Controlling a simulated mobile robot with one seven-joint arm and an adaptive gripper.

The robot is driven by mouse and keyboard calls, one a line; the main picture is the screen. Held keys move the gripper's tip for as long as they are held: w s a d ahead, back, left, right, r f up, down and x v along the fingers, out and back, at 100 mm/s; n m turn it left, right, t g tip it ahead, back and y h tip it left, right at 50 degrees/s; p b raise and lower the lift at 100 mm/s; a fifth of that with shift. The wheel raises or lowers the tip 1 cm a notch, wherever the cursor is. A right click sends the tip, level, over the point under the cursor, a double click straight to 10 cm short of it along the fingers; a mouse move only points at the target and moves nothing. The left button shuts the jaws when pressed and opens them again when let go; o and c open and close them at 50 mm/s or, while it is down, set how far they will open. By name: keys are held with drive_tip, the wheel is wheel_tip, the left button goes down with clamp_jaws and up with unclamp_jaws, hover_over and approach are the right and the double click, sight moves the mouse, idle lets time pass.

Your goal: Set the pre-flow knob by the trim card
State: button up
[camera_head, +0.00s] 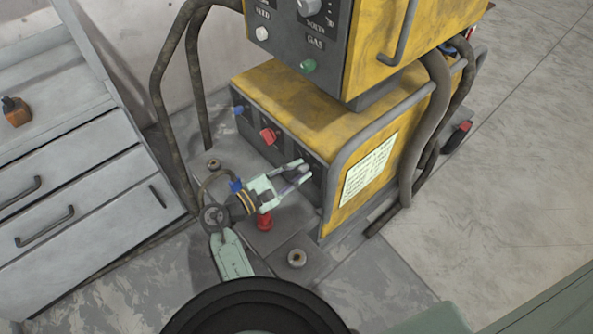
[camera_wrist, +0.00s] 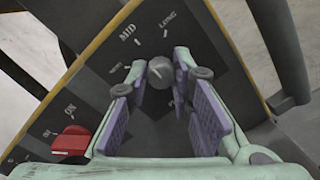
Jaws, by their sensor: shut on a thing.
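A small round grey knob (camera_wrist: 160,71) sits on the dark lower panel of the yellow machine. Printed marks surround it: MID (camera_wrist: 130,33) at upper left, LONG (camera_wrist: 168,24) at upper right, and a partly hidden word at left. My gripper (camera_wrist: 162,80) is shut on this knob, one fingertip on each side. Which mark the knob points to is hard to tell. In the head view my gripper (camera_head: 303,171) reaches the panel's right end and hides the knob. A pale printed card (camera_head: 369,171) is on the machine's yellow side; its text is too small to read.
A red knob (camera_wrist: 71,140) with an ON mark lies left on the same panel; it also shows in the head view (camera_head: 269,136). A blue knob (camera_head: 239,110) is further left. Grey tube rails (camera_head: 347,140) edge the machine. A drawer cabinet (camera_head: 80,190) stands left.

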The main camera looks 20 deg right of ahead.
clamp_jaws()
drive_tip(key=shift+f+m, duration=0.1)
drive_tip(key=shift+m, duration=0.2)
drive_tip(key=m+b, duration=0.2)
drive_tip(key=m, duration=0.2)
drive_tip(key=m+y+b, duration=0.1)
drive_tip(key=m+b, duration=0.1)
drive_tip(key=m, duration=0.2)
drive_tip(key=shift+s+m+b, duration=0.1)
drive_tip(key=shift+m+b, duration=0.3)
idle(0.4)
drive_tip(key=o, duration=0.8)
unclamp_jaws()
drive_tip(key=shift+c, duration=0.2)
